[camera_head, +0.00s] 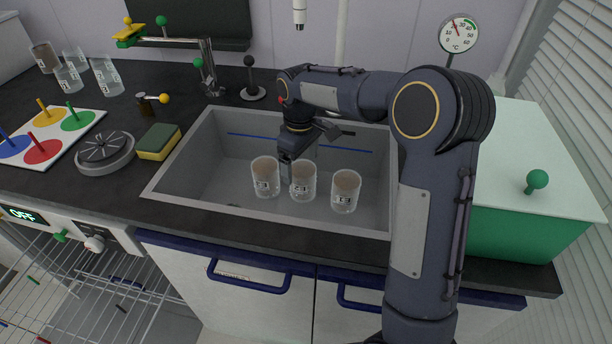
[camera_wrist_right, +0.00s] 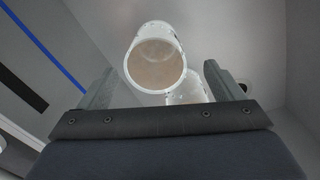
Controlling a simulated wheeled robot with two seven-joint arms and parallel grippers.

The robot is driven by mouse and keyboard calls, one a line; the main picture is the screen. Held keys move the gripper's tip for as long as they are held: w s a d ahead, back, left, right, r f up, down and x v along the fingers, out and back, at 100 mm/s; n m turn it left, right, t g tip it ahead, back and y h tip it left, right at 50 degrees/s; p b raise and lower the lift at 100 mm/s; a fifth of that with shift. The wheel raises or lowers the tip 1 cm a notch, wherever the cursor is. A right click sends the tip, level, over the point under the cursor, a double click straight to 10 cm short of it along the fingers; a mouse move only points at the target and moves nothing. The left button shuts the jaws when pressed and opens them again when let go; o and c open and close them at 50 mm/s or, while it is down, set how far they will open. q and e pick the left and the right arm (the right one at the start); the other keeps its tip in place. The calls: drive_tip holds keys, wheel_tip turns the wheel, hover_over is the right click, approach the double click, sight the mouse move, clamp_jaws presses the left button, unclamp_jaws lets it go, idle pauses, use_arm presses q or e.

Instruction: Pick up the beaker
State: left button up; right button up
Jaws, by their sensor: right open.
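Three clear beakers with brownish contents and printed labels stand in the grey sink (camera_head: 215,190): a left beaker (camera_head: 266,178), a middle beaker (camera_head: 303,183) and a right beaker (camera_head: 345,190). My right gripper (camera_head: 286,172) reaches down into the sink by the left and middle beakers; its fingertips are partly hidden. In the wrist view my right gripper (camera_wrist_right: 158,88) is open, with one beaker (camera_wrist_right: 155,62) showing between and beyond its fingers. Part of a second beaker (camera_wrist_right: 187,90) shows behind it. I cannot tell whether the fingers touch either. My left gripper is out of view.
More beakers (camera_head: 104,76) stand at the back left of the dark counter. A sponge (camera_head: 158,141), a round grey strainer (camera_head: 104,152) and a colored peg board (camera_head: 50,135) lie left of the sink. A green box (camera_head: 530,225) with a pale lid stands at the right. A faucet (camera_head: 208,65) rises behind.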

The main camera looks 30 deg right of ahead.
drive_tip(key=f, duration=0.3)
drive_tip(key=f+b, duration=0.1)
drive_tip(key=f, duration=0.1)
drive_tip(key=shift+d+f, duration=0.2)
drive_tip(key=shift+d, duration=0.05)
drive_tip(key=shift+c, duration=0.4)
drive_tip(key=c, duration=1)
